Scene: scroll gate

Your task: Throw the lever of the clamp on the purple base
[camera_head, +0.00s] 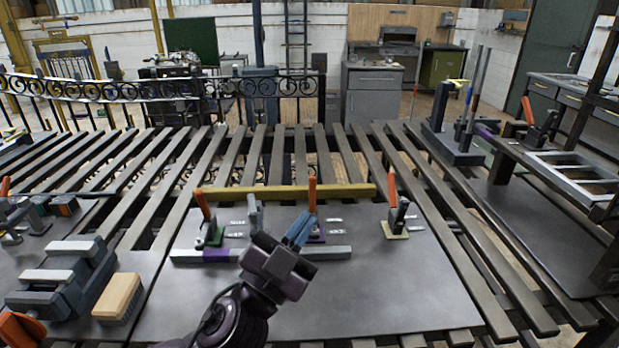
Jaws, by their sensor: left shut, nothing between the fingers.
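The clamp on the purple base (318,238) stands near the middle of the metal plate, behind my left gripper. Its orange lever (312,194) points up, nearly upright. My left gripper (302,222) reaches in from the lower edge, with its blue-grey fingers shut and empty. The fingertips overlap the clamp body in the picture, just below and left of the lever. I cannot tell whether they touch it. The fingers hide much of the clamp body and part of its base. My right gripper is not in view.
A clamp on a green base (217,236) stands left, and one on a yellow base (395,231) right, both with orange levers. A yellow bar (345,190) lies behind; a grey and purple strip (335,252) lies in front. A brush-like block (118,297) sits left. The plate's front right is clear.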

